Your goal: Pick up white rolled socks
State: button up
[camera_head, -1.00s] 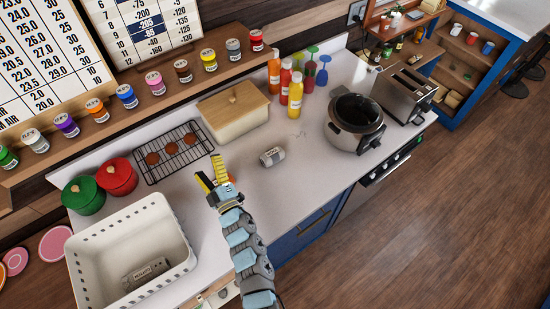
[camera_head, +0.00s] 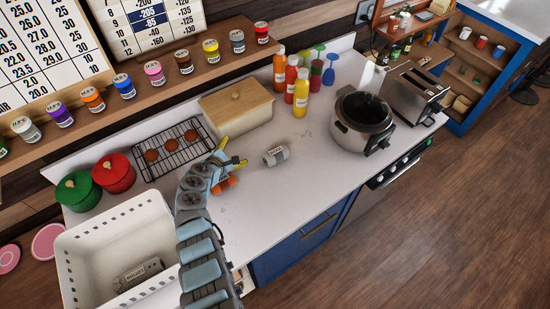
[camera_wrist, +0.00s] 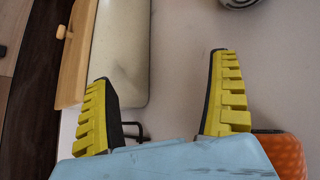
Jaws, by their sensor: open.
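A small pale grey-white roll with a dark printed band, which looks like the rolled socks (camera_head: 276,156), lies on the white counter in the head view. A similar grey roll with a printed label (camera_head: 138,274) lies inside the white basket (camera_head: 113,225).
A lidded wooden box (camera_head: 237,108) and a wire rack (camera_head: 172,150) stand behind my gripper. Sauce bottles (camera_head: 300,92) stand behind the roll. A cooker pot (camera_head: 361,122) and toaster (camera_head: 414,92) are at right. The counter in front of the roll is clear.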

aim_at(266, 158)
jog(key=s+d+g+h+b, duration=0.1)
jog(key=s+h, duration=0.1)
jog(key=s+d+r+g+h, duration=0.1)
jog(key=s+h, duration=0.1)
jog(key=s+d+g+h+b, duration=0.1)
jog(key=s+h, duration=0.1)
jog(key=shift+s+d+r+b, duration=0.15)
jog(key=shift+s+r+b, duration=0.15)
jog(key=b+x, duration=0.4)
jog(key=x, duration=0.1)
jog(key=b+x, duration=0.4)
jog(key=x, duration=0.1)
jog(key=shift+d+f, duration=0.25)
jog(key=shift+f, duration=0.05)
jog(key=shift+w+d+f+b, duration=0.1)
jog(key=shift+w+d+b, duration=0.35)
jog(key=shift+d+b, duration=0.15)
jog(key=shift+d, duration=0.1)
jog(key=b+x, duration=0.4)
jog(key=shift+s+f, duration=0.1)
jog(key=shift+f, duration=0.05)
jog(key=shift+w+d+b, duration=0.3)
jog(key=shift+d+b, duration=0.15)
jog(key=shift+b, duration=0.05)
jog(key=c, duration=1.3)
